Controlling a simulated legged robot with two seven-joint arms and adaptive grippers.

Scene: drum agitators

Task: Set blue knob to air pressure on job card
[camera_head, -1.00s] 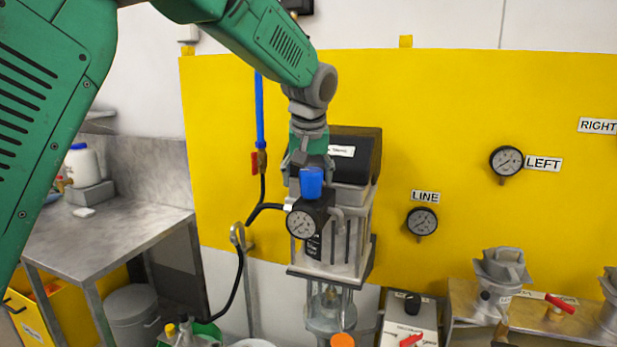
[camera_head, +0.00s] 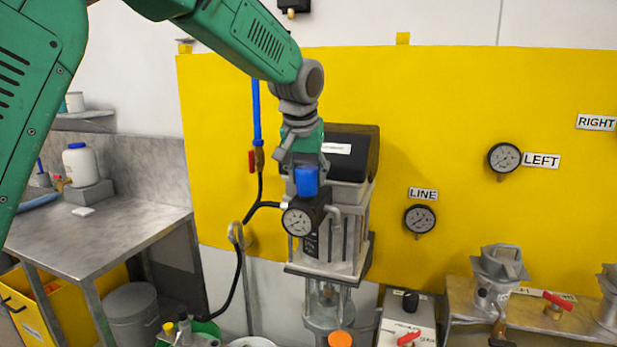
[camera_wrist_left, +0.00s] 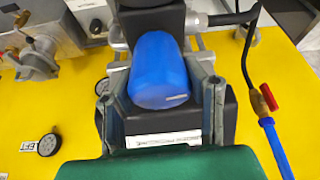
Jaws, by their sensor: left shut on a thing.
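The blue knob (camera_head: 306,181) sits on top of the black regulator, above its round pressure gauge (camera_head: 297,221). My left gripper (camera_head: 305,166) comes down from above and behind and is shut on the knob. In the left wrist view the blue knob (camera_wrist_left: 160,72) lies between the two fingers of the left gripper (camera_wrist_left: 162,95), with a small light mark near its end. The gauge needle is too small to read surely. My right gripper is not in view. No job card can be made out in these frames.
A dark box with a white label (camera_head: 336,148) stands just behind the gripper. A blue hose (camera_head: 256,112) with a red valve handle (camera_head: 251,161) runs to the left. Gauges labelled LINE (camera_head: 420,219) and LEFT (camera_head: 504,158) are on the yellow panel. A steel table (camera_head: 110,235) stands at left.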

